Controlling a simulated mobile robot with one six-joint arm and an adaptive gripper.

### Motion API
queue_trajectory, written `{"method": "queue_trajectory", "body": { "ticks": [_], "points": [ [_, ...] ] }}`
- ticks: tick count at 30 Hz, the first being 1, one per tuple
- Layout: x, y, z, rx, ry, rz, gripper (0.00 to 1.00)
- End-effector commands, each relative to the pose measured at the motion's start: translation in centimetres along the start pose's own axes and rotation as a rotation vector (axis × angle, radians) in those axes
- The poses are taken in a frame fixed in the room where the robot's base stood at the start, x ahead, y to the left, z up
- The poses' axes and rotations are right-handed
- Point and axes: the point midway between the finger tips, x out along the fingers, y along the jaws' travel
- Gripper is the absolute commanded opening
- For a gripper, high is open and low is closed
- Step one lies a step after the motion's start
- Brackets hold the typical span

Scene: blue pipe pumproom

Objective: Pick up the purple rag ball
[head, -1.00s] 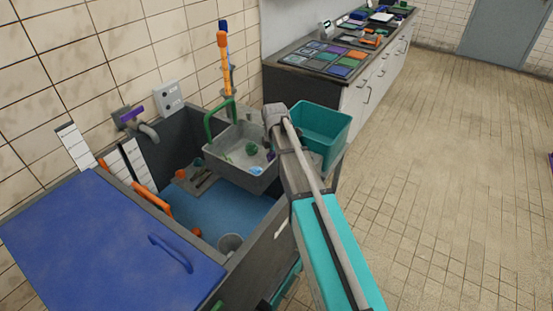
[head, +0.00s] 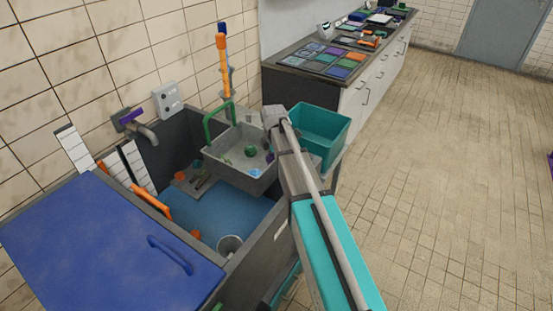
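A small purple thing (head: 270,157), perhaps the purple rag ball, shows at the right inner side of the grey tray (head: 237,176), partly hidden beside my arm. It is too small to tell its shape. A green ball-like thing (head: 250,150) and a light blue thing (head: 255,173) lie in the same tray. My teal and grey arm reaches up from the bottom right, and its grey end joint stands over the tray's right edge. My gripper cannot be made out; the joint and arm hide that area.
The tray stands at the far end of a dark sink (head: 215,220) with a blue floor. A teal bin (head: 322,125) is close to the right of my arm. A blue lid (head: 110,250) covers the near left. A green hoop handle (head: 211,122) rises at the tray's left. Open floor lies right.

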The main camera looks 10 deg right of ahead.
Motion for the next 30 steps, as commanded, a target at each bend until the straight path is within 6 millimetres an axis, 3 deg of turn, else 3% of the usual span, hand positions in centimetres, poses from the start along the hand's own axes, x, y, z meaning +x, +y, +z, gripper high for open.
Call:
{"method": "queue_trajectory", "body": {
  "ticks": [11,30],
  "points": [
    [-2.5,0.0,0.0,0.000,0.000,0.000,0.22],
    [-8.7,0.0,0.1,0.001,0.000,0.000,0.22]
  ]
}}
